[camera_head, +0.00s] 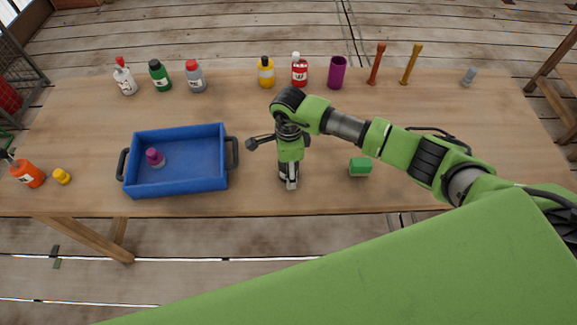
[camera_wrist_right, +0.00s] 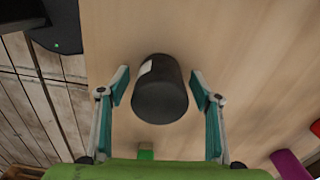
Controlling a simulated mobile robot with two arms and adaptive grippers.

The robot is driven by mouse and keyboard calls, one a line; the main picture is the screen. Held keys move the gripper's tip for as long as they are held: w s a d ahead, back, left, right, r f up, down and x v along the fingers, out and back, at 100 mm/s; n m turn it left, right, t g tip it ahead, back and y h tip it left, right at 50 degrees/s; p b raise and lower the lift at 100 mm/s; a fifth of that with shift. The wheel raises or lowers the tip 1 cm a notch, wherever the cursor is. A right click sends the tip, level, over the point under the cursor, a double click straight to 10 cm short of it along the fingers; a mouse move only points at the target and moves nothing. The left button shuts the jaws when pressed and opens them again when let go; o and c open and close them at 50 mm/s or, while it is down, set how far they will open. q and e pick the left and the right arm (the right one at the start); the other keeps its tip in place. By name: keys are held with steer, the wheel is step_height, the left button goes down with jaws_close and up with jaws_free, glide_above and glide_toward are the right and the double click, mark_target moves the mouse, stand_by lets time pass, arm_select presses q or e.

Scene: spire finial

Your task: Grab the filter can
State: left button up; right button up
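The filter can, a dark cylinder (camera_wrist_right: 160,95) with a pale label patch, stands between the fingers in the right wrist view. My right gripper (camera_wrist_right: 159,78) is open, with one finger on each side of the can and a narrow gap showing on both sides. In the head view my right gripper (camera_head: 290,184) points down at the table right of the blue tray. There the arm and gripper hide most or all of the can.
The blue tray (camera_head: 178,128) holds a purple-capped item (camera_head: 155,157). A green block (camera_head: 360,167) lies right of the gripper. Several bottles, a purple cup (camera_head: 337,72) and two upright tools line the back. An orange bottle (camera_head: 27,173) lies far left. The table's front edge is near.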

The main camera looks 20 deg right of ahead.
steer(key=c, duration=1.1)
steer(key=shift+r, duration=0.1)
